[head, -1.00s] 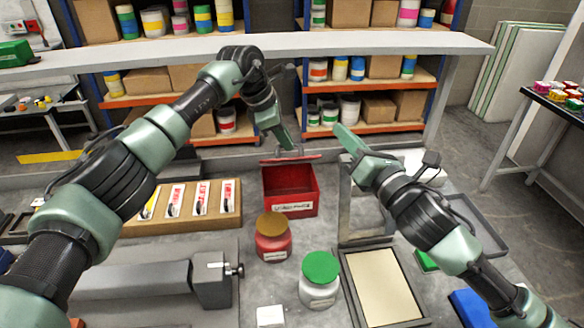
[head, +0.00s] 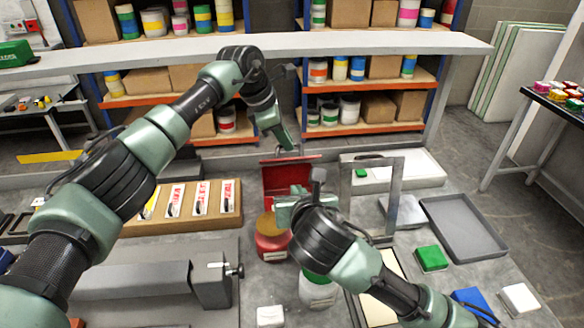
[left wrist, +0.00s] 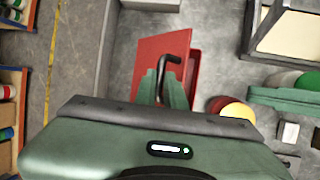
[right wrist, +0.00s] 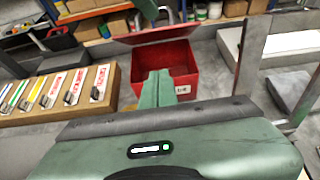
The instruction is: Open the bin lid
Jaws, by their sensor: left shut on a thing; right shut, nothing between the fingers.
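The red bin (head: 274,178) stands at the back middle of the bench, partly hidden behind my right gripper. Its red lid (left wrist: 150,62) is raised at the back, and the open inside of the bin shows in the right wrist view (right wrist: 165,58). My left gripper (head: 288,147) is shut on the lid's dark bent handle (left wrist: 174,62), above the back of the bin. My right gripper (right wrist: 157,82) is shut and empty, in front of the bin; in the head view the hand (head: 296,208) covers part of the bin's front.
An ochre-lidded red jar (head: 271,245) and a green-lidded jar (head: 318,292) stand in front of the bin, close to my right arm. A wooden board with labelled cards (head: 190,225) lies left. A grey upright frame (head: 397,195) and a grey tray (head: 465,228) are right.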

